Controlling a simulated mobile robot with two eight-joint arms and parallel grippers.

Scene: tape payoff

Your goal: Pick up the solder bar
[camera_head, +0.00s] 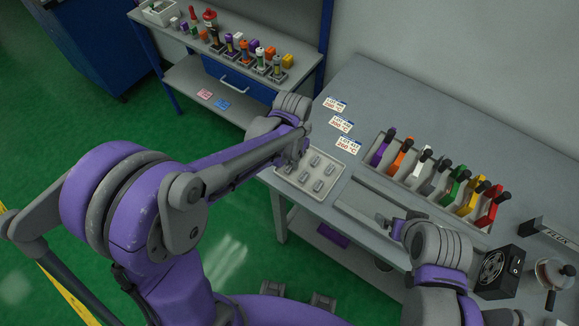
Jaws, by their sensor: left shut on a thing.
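Several small grey bars, which look like the solder bars, lie in a shallow pale tray (335,187) at the left end of the grey workbench. One solder bar (318,185) lies near the tray's front. My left gripper (293,160) points down over the tray's back left part, shut on what seems to be a solder bar; its own arm mostly hides the held piece. My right gripper (392,224) is low over the bench front, right of the tray. Its fingers are too small and partly hidden to tell open from shut.
Printed labels (340,123) lie behind the tray. A black fan box (497,270) and a round pot (552,272) stand at the right. A shelf of bottles (240,50) stands behind.

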